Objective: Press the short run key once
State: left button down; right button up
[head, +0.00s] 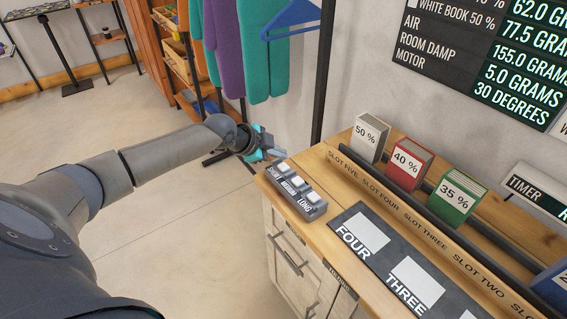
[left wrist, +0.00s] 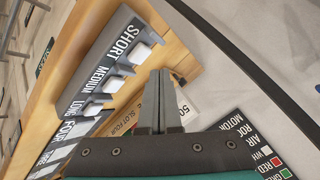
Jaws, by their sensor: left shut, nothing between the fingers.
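The grey key block (head: 318,212) lies at the left end of the wooden counter, with three white keys labelled SHORT, MEDIUM and LONG. The short key (head: 282,168) is the farthest one in the head view; it shows at the top of the block in the left wrist view (left wrist: 140,52). My left gripper (head: 277,153) is just beyond the block's short end, near the short key. In the left wrist view its fingers (left wrist: 160,73) are together and empty, with the tips beside the short key. Contact cannot be told. My right gripper is not in view.
On the counter are a dark mat (head: 377,264) with white squares marked FOUR and THREE, and a slotted rack with a white 50 % book (head: 369,137), red book (head: 408,163) and green book (head: 455,194). Clothes on a rail (head: 270,60) hang behind my gripper.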

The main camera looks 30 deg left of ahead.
aim_at(279, 168)
pick_arm(q)
jog(key=shift+r+p, duration=1.55)
jog(key=shift+r, duration=0.45)
jog(key=shift+f, duration=0.1)
